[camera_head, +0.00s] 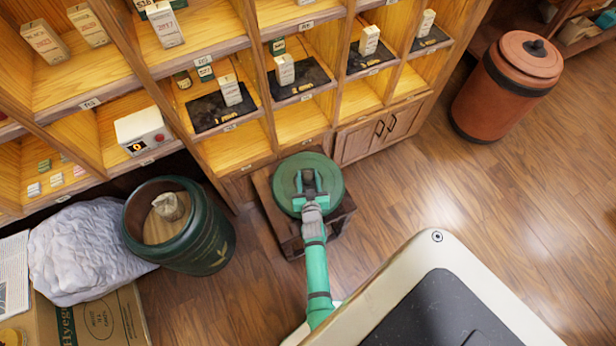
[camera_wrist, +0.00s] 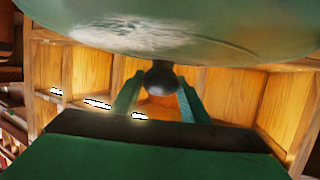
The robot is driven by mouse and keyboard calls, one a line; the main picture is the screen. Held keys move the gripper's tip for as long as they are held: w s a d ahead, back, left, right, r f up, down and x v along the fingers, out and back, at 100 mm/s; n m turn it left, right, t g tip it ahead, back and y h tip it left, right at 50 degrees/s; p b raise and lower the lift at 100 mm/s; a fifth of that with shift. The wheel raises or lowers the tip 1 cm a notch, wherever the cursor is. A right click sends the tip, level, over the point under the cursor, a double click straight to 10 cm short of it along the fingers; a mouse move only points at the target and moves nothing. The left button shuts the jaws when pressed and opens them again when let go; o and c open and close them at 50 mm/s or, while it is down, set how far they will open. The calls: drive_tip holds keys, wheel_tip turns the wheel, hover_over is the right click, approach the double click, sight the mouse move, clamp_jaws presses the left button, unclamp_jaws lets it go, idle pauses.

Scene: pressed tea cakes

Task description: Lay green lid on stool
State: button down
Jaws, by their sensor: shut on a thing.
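The green lid (camera_head: 286,186) is a round disc over the dark wooden stool (camera_head: 290,240) in front of the shelves. It hides most of the stool's top, and I cannot tell whether it touches the stool. My gripper (camera_head: 308,182) is above the lid's middle. In the wrist view, the lid (camera_wrist: 220,38) fills the top, and my gripper (camera_wrist: 158,92) is shut on its dark round knob (camera_wrist: 161,75). The open green jar (camera_head: 208,240) stands left of the stool.
Wooden shelves (camera_head: 250,150) with boxes and black trays rise behind the stool. Left are a white sack (camera_head: 80,250) and a cardboard box (camera_head: 105,318). A lidded red-brown jar (camera_head: 505,90) stands far right. Floor right of the stool is clear.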

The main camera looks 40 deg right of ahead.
drive_tip(key=shift+w+r, duration=0.1)
drive_tip(key=c, duration=1)
unclamp_jaws()
drive_tip(key=shift+s, duration=0.2)
drive_tip(key=shift+s, duration=0.1)
drive_tip(key=v, duration=1.2)
drive_tip(key=shift+a, duration=0.15)
drive_tip(key=s+a+r+n+t+y, duration=0.15)
drive_tip(key=s+a+r, duration=0.25)
drive_tip(key=a, duration=0.4)
drive_tip(key=s+a+r+n+t+y, duration=0.15)
drive_tip(key=s+a+r, duration=0.3)
drive_tip(key=a, duration=0.45)
drive_tip(key=s+a+r+n+y, duration=0.1)
drive_tip(key=s+a+r+y, duration=0.1)
drive_tip(key=r, duration=0.4)
drive_tip(key=s+a+r+n+y, duration=0.1)
drive_tip(key=s+a+r, duration=0.3)
drive_tip(key=a+r, duration=0.1)
drive_tip(key=s+a+r+n+y, duration=0.2)
drive_tip(key=s+a+r, duration=0.1)
drive_tip(key=r, duration=0.5)
drive_tip(key=shift+s+a+t+y, duration=0.3)
drive_tip(key=shift+s+a, duration=0.05)
drive_tip(key=shift+s, duration=0.1)
